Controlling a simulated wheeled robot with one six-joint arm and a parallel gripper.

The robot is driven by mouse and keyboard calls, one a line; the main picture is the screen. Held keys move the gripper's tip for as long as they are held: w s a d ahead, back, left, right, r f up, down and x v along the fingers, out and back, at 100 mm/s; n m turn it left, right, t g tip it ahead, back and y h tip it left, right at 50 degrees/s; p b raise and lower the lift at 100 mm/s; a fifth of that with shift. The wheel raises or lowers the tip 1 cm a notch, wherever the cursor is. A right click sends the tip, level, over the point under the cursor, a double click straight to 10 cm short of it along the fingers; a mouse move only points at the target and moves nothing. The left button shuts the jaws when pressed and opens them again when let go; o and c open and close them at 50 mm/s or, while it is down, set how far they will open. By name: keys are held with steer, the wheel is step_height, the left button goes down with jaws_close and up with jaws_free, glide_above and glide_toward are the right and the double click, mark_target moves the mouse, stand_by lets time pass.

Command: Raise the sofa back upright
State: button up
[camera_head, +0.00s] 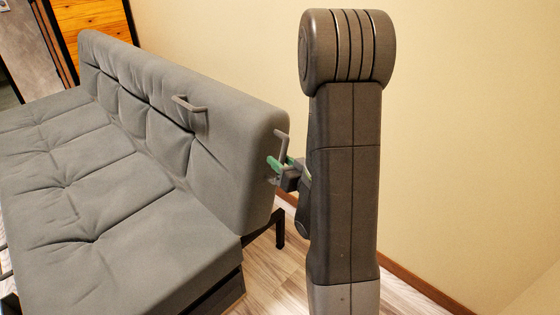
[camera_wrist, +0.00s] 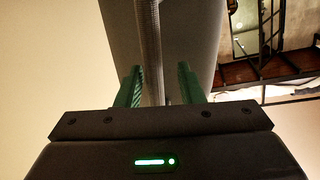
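The grey sofa back (camera_head: 235,150) stands raised at a steep angle along the rear of the grey sofa seat (camera_head: 120,235). A grey bar handle (camera_head: 282,147) is on its near end. My gripper (camera_head: 279,165), with green fingers, is at this handle. In the wrist view, the handle bar (camera_wrist: 150,45) runs between the two green fingers of my gripper (camera_wrist: 161,85), closer to the left finger. A gap shows between the bar and the right finger, so the gripper looks open. Behind it is the grey sofa back (camera_wrist: 190,30). My arm hides part of the gripper in the head view.
A second handle (camera_head: 188,104) sticks out from the front of the sofa back. A beige wall (camera_head: 230,45) stands behind. Wooden floor (camera_head: 262,262) shows beside a dark sofa leg (camera_head: 280,230). An orange wood panel (camera_head: 95,18) is at the far left.

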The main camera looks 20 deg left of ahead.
steer(key=v, duration=1.1)
steer(key=shift+d+r, duration=0.1)
steer(key=shift+x, duration=5.95)
steer(key=shift+d, duration=0.1)
steer(key=f+v, duration=0.1)
steer(key=v, duration=1.1)
steer(key=x, duration=1.1)
steer(key=shift+r, duration=0.4)
steer(key=shift+w+a+f, duration=0.15)
steer(key=shift+w, duration=0.2)
steer(key=shift+w+a+f, duration=0.1)
steer(key=shift+w+a, duration=0.05)
steer(key=shift+w, duration=0.25)
steer(key=shift+w+f+m, duration=0.15)
steer(key=shift+w+m, duration=0.05)
steer(key=shift+m, duration=0.1)
